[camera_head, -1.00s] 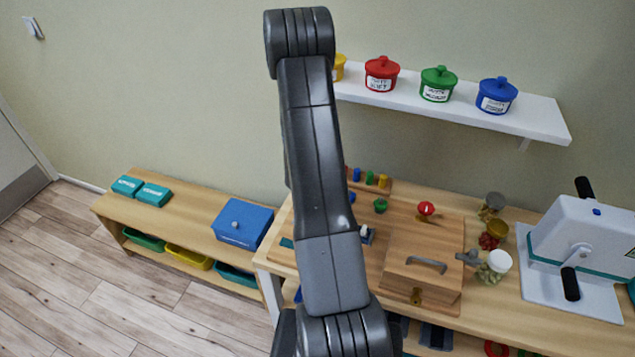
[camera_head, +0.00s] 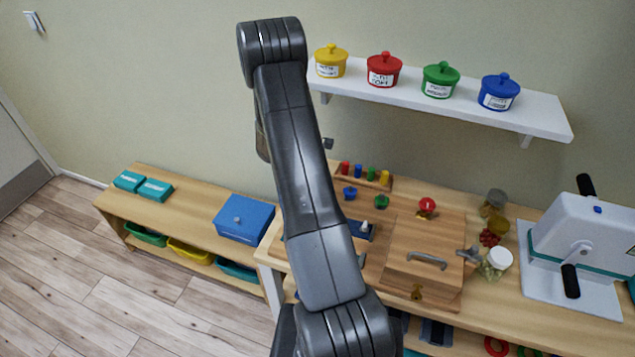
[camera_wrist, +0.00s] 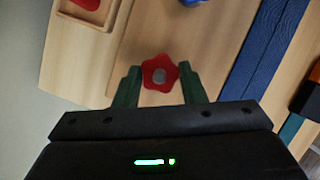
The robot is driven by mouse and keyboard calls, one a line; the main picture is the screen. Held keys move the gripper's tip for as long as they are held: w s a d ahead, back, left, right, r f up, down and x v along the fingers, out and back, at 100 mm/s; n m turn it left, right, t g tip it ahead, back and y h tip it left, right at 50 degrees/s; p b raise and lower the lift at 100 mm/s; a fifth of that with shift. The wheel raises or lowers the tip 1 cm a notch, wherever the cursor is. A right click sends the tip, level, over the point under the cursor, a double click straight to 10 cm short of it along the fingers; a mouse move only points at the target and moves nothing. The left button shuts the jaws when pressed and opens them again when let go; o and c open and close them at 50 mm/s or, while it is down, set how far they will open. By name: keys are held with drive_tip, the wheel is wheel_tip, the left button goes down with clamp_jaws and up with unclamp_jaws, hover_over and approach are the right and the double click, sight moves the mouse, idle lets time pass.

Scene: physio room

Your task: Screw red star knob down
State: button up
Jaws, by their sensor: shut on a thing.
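The red star knob (camera_wrist: 160,73), with a grey round centre, sits between the two green fingers of my gripper (camera_wrist: 160,85) in the wrist view. The fingers are shut on its sides. A pale wooden board lies behind it; I cannot tell how high the knob sits over that board. In the head view my arm hides the gripper and this knob. A blue knob (camera_head: 350,192) and a green knob (camera_head: 381,201) stand on the wooden board to the right of my arm. The blue one shows at the top edge in the wrist view (camera_wrist: 192,2).
A peg tray (camera_head: 378,181) lies behind the knobs. A wooden lidded box (camera_head: 418,255), a red-topped piece (camera_head: 427,205), jars (camera_head: 495,262) and a white cranked machine (camera_head: 585,245) stand to the right. A wall shelf (camera_head: 440,103) with coloured pots hangs above.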

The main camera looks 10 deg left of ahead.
drive_tip(key=m+b, duration=0.1)
drive_tip(key=m+g+b, duration=0.1)
drive_tip(key=m, duration=0.1)
drive_tip(key=shift+w+m, duration=0.3)
drive_tip(key=shift+w, duration=0.05)
drive_tip(key=m+g+b, duration=0.1)
drive_tip(key=m, duration=0.2)
drive_tip(key=shift+w+r+m+g+b, duration=0.1)
drive_tip(key=shift+m+g+b, duration=0.2)
drive_tip(key=shift+b, duration=0.1)
drive_tip(key=m+g+b, duration=0.1)
drive_tip(key=m, duration=0.2)
drive_tip(key=shift+m+y, duration=0.3)
drive_tip(key=shift+y, duration=0.1)
drive_tip(key=shift+w+d+r+m+g+y+b, duration=0.1)
drive_tip(key=shift+m+g+y+b, duration=0.25)
drive_tip(key=shift+m, duration=0.55)
drive_tip(key=shift+d+m+g+y+b, duration=0.15)
drive_tip(key=shift+m+g+b, duration=0.2)
drive_tip(key=shift+m, duration=0.55)
drive_tip(key=shift+a, duration=0.1)
drive_tip(key=o, duration=1)
drive_tip(key=shift+s, duration=0.2)
